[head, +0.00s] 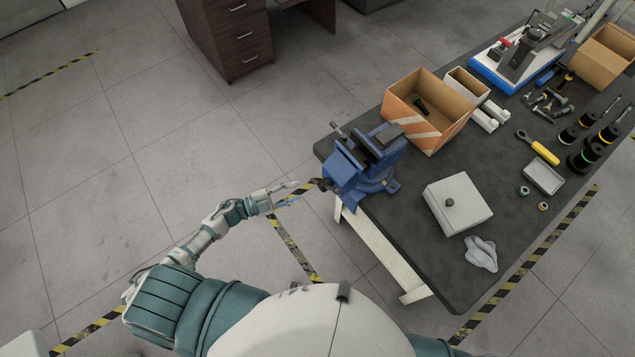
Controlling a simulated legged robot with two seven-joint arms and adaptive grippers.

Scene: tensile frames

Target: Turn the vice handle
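The blue vice (372,168) is mounted at the near left corner of the dark workbench. A thin grey bar that looks like its handle (338,130) sticks out at the vice's left side, its upper end showing; the rest is hard to make out. My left gripper (296,192) is to the left of the vice, off the bench edge, with its fingers pointing at the vice. Its fingers look spread, with nothing between them, and a gap separates them from the vice. My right gripper is out of view.
The workbench (415,210) also carries an orange-striped open box (415,125) behind the vice, a grey box with a black knob (465,198), a crumpled cloth (481,253) and several tools. A dark drawer cabinet (230,40) stands at the back. The floor left of the bench is clear.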

